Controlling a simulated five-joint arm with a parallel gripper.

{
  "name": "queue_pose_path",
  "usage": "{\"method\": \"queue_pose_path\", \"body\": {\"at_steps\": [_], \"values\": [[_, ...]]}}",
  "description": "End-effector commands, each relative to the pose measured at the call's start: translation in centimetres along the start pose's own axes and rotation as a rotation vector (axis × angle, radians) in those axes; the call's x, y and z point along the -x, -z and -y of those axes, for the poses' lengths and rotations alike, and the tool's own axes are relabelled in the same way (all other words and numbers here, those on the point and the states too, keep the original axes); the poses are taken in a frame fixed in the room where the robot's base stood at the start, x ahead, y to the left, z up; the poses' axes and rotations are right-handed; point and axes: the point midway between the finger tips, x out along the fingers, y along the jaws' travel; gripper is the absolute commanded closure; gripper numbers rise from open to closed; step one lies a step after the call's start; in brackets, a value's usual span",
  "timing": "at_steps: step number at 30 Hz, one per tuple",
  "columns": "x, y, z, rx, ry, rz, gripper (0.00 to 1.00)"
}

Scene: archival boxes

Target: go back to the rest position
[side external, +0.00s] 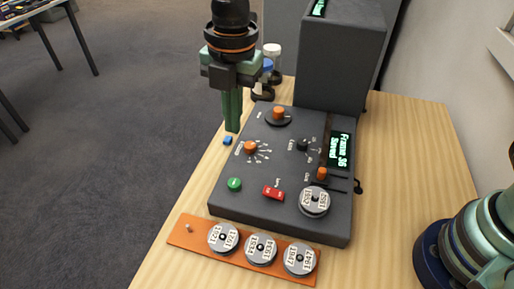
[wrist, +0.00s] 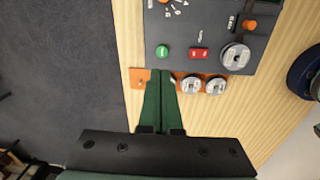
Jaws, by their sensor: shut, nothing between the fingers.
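My gripper (side external: 232,126) is green and points down beside the left edge of the dark control panel (side external: 225,205), close to a small blue block (side external: 227,141). Its two fingers are shut together with nothing between them. In the wrist view the shut fingers (wrist: 161,75) reach towards the orange strip (wrist: 137,77) and cover part of it.
The panel carries orange knobs (side external: 250,147), a green button (side external: 234,184), a red switch (side external: 273,192) and a labelled reel (side external: 314,200). Three reels (side external: 261,248) sit on the orange strip in front. A tall dark box (side external: 340,60) stands behind. Bottles (side external: 271,52) stand behind my gripper.

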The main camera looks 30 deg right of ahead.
Motion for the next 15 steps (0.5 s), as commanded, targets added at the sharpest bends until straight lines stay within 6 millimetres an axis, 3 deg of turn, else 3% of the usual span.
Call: {"method": "queue_pose_path", "body": {"at_steps": [5, 9, 15], "values": [[3.0, -4.6, 2.9, -0.337, -0.07, 0.005, 1.0], [5.3, -8.6, 6.7, -0.695, -0.143, -0.001, 1.0], [7.2, -12.8, 12.7, -1.202, -0.255, -0.029, 1.0]]}}
